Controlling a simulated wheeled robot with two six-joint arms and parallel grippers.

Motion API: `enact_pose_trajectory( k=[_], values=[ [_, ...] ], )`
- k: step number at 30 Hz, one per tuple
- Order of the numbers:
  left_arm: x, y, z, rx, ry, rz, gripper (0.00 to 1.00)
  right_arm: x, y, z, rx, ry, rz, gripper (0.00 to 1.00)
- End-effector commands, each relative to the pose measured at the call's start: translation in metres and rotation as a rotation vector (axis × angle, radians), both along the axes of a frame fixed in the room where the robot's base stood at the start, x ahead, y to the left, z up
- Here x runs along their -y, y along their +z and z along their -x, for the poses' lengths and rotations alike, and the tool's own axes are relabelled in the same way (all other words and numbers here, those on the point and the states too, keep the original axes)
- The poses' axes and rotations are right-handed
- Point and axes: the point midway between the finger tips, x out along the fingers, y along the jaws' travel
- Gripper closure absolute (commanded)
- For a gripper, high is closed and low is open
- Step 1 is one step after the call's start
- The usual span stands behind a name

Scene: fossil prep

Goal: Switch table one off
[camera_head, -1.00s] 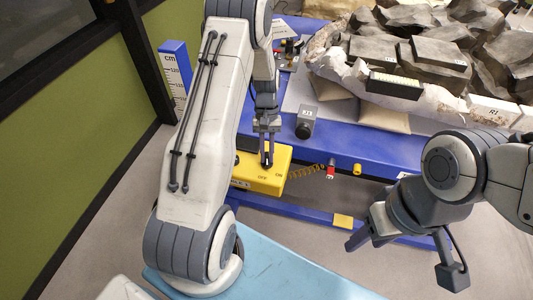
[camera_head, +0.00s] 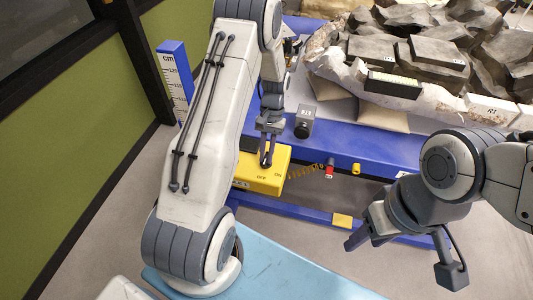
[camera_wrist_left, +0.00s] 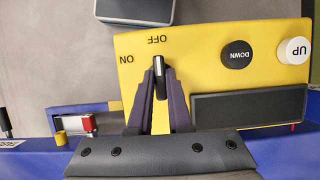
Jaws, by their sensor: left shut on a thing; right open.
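The yellow control box (camera_head: 266,181) sits at the near edge of the blue table (camera_head: 372,151). In the left wrist view the box (camera_wrist_left: 204,68) carries ON and OFF marks, a black DOWN button (camera_wrist_left: 237,54) and a white UP button (camera_wrist_left: 294,50). A dark switch lever with a light tip (camera_wrist_left: 158,66) stands by the OFF mark. My left gripper (camera_head: 267,164) is over the box; in the wrist view its fingers (camera_wrist_left: 159,88) are shut on the lever. My right gripper (camera_head: 402,258) is open and empty, well to the right, off the table.
Fossil rocks (camera_head: 440,45) and a pale jacket lie on the table. A blue height scale (camera_head: 175,75) stands at left.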

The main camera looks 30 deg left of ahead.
Motion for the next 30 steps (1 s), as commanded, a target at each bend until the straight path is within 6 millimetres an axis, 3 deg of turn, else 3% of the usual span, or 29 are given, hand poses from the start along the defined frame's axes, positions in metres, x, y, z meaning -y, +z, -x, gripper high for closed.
enact_pose_trajectory(
  k=[2, 3, 5, 17, 30],
  values=[
    [-0.001, 0.002, -0.002, 0.006, -0.004, -0.002, 1.00, 0.000, 0.000, 0.000, 0.000, 0.000, 0.000, 0.50],
    [-0.001, 0.002, -0.002, 0.006, -0.004, -0.002, 0.75, 0.000, 0.000, 0.000, 0.000, 0.000, 0.000, 0.50],
    [-0.001, 0.001, -0.002, 0.006, -0.003, -0.001, 0.53, 0.000, 0.000, 0.000, 0.000, 0.000, 0.000, 0.50],
    [-0.001, 0.004, -0.003, 0.005, 0.000, -0.001, 0.53, 0.000, -0.002, 0.000, 0.000, 0.000, 0.000, 0.50],
    [-0.007, 0.076, -0.033, 0.007, -0.001, -0.002, 0.53, 0.000, -0.024, 0.000, 0.000, 0.001, 0.000, 0.50]
  ],
)
